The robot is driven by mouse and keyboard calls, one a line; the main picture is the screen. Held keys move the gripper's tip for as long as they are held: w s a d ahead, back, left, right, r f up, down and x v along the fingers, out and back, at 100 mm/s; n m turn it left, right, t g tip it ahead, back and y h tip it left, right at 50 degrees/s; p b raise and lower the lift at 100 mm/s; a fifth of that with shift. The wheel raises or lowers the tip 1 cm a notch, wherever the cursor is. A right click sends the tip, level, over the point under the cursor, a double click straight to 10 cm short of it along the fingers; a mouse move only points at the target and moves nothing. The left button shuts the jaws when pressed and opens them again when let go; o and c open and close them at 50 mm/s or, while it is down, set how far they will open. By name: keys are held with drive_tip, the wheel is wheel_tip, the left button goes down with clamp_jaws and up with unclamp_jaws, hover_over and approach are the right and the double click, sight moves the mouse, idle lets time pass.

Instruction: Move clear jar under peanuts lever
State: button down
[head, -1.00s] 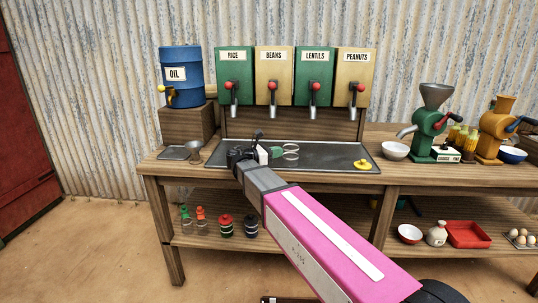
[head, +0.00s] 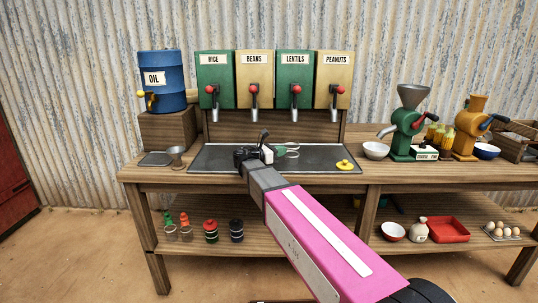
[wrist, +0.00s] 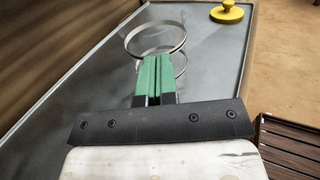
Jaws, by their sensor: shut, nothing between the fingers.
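The clear jar (head: 292,149) stands on the dark metal tray (head: 219,154), roughly below the lentils lever (head: 295,91). In the wrist view its rim and base show as two thin rings, and the clear jar (wrist: 155,53) is just beyond my fingertips. My gripper (head: 282,150) is shut and empty, close at the jar's left side in the head view. In the wrist view my gripper's green fingers (wrist: 154,75) overlap the jar's lower part; contact is hard to tell. The peanuts lever (head: 341,91), with a red knob, is at the far right of the dispenser row.
A yellow knobbed lid (head: 345,165) lies at the tray's right end, and also shows in the wrist view (wrist: 227,13). A white bowl (head: 376,151) and a green grinder (head: 407,135) stand right of the tray. Tray space between jar and lid is clear.

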drive_tip(key=x, duration=2.2)
drive_tip(key=shift+d, duration=0.15)
